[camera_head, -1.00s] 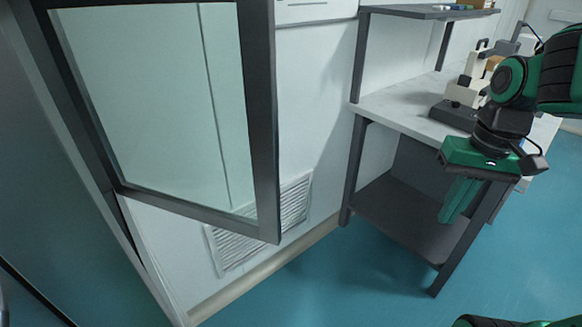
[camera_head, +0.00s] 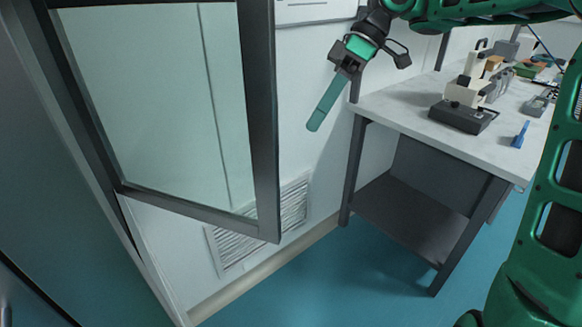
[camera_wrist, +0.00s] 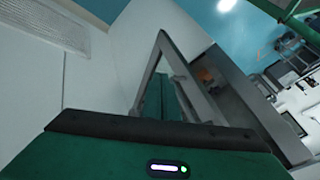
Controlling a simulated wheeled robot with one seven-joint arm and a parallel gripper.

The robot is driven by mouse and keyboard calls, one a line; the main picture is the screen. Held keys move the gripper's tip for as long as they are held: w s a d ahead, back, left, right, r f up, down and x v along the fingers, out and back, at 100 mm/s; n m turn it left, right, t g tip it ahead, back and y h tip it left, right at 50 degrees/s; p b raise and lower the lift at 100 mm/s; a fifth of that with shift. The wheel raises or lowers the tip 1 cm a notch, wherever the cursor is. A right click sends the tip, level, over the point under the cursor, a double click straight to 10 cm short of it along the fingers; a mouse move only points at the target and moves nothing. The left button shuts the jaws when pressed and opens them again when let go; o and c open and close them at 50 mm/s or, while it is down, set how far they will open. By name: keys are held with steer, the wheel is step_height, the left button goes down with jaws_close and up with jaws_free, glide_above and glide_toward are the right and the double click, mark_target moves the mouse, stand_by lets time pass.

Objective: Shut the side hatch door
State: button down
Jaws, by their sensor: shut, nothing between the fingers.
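The side hatch door (camera_head: 263,130) is a dark-framed glass panel standing open at the left of the head view, its free edge swung out from the wall. In the wrist view the framed door (camera_wrist: 190,75) shows past the gripper body, seen at a slant. My gripper (camera_head: 315,125) is shut and empty, its teal fingers pointing down and left. In the picture it is a little right of the door's free edge, with a gap between them, in front of the white wall. The fingertips are not clear in the wrist view.
A table (camera_head: 400,112) with a microscope (camera_head: 470,100) and a blue tool (camera_head: 520,134) stands at the right. A wall vent (camera_head: 295,205) is low behind the door. Blue floor (camera_head: 340,280) is open in front.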

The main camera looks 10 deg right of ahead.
steer(key=s+a+f, duration=0.6)
steer(key=a+f, duration=0.1)
steer(key=shift+f, duration=0.4)
stand_by(0.7)
steer(key=shift+s, duration=0.1)
